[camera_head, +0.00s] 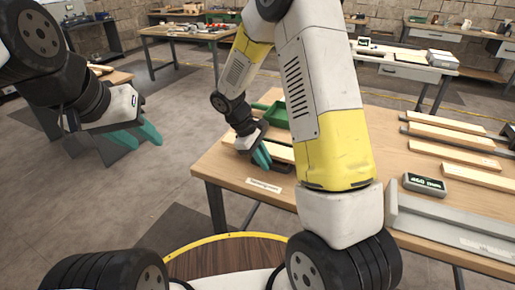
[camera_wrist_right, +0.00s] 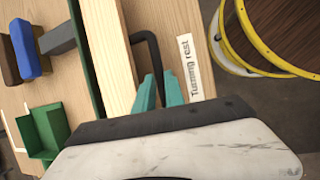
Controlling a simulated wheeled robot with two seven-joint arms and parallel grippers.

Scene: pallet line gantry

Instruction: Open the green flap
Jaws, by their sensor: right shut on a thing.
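A green piece with raised sides (camera_head: 272,114) is on the wooden table, beyond my right gripper; I cannot tell which part is the flap. In the right wrist view a green open-sided piece (camera_wrist_right: 46,133) is at lower left, and a narrow green strip (camera_wrist_right: 87,58) runs along a pale plank (camera_wrist_right: 103,50). My right gripper (camera_head: 263,156) is low over the table's near left corner. Its teal fingers (camera_wrist_right: 160,92) are shut on a thin black bent bar (camera_wrist_right: 150,48) beside the plank, apart from the green pieces. My left gripper (camera_head: 143,138) is open and empty over the floor.
A "Turning rest" label (camera_wrist_right: 190,68) lies beside the black bar. Blue (camera_wrist_right: 25,47) and brown blocks are near the green pieces. At right on the table are several planks (camera_head: 455,135), a small display (camera_head: 424,184) and a grey rail (camera_head: 450,222).

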